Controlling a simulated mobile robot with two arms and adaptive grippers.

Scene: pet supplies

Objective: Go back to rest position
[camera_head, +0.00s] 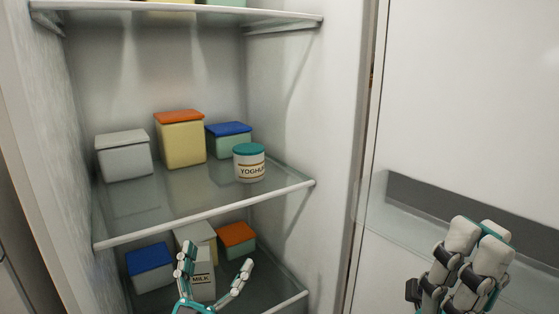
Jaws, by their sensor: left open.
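My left gripper (217,258) is at the bottom of the head view, in front of the lower fridge shelf. Its fingers are spread wide. A white carton labelled MILK (203,282) shows between and behind the fingers, and I see no grip on it. My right gripper (478,245) is at the lower right, in front of the white door, apart from the shelves. Its fingers point up and stand close together; I cannot tell whether they are shut. I see nothing held in it.
The middle shelf (200,215) holds a yoghurt jar (249,168), a grey box (124,160), a yellow box with orange lid (181,145) and a blue-lidded box (230,143). Blue-lidded (151,270) and orange-lidded (238,240) boxes flank the milk. The fridge side wall (335,200) stands between my grippers.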

